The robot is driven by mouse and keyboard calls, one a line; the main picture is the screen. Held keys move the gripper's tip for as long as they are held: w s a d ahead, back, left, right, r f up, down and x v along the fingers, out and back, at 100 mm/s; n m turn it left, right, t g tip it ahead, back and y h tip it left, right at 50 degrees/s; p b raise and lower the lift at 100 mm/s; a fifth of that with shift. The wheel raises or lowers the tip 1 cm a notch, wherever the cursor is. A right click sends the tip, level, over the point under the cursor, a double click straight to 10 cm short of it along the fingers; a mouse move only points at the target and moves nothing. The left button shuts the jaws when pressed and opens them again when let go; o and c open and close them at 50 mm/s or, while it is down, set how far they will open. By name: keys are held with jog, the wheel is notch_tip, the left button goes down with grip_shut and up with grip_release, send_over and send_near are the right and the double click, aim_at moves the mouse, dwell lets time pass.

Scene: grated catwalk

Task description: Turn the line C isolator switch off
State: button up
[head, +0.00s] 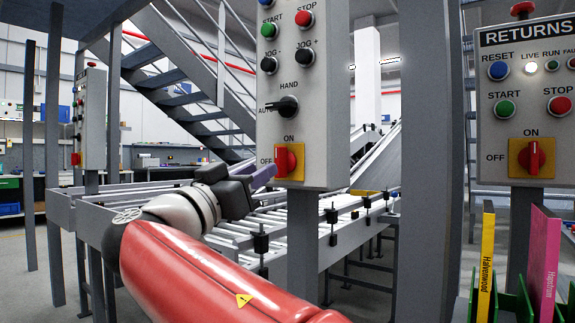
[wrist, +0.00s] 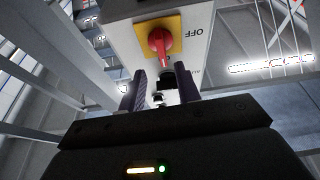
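The middle control panel (head: 299,100) carries a red rotary switch (head: 283,160) on a yellow plate, with ON above it and OFF to its left. Its handle stands upright, toward ON. The panel's top is cut off, so I cannot read a line name. My gripper (head: 264,176) is just left of and below this switch in the head view. In the wrist view the red switch (wrist: 160,42) shows beyond the tips of my open gripper (wrist: 161,80), roughly in line with the gap. The fingers hold nothing; whether they touch the handle I cannot tell.
A RETURNS panel (head: 527,90) on the right has a similar red switch (head: 532,157), upright toward ON. Another panel (head: 92,115) with a red switch stands far left. A grey post (head: 430,160) stands right of the middle panel. Conveyors (head: 230,235) run behind.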

aim_at(276, 152)
jog(key=shift+m, duration=0.3)
jog(key=x, duration=0.2)
jog(key=r+p+x, duration=0.1)
jog(key=x, duration=0.4)
jog(key=shift+a+r+p, duration=0.25)
jog(key=shift+p, duration=0.15)
jog(key=shift+c, duration=0.4)
grip_shut()
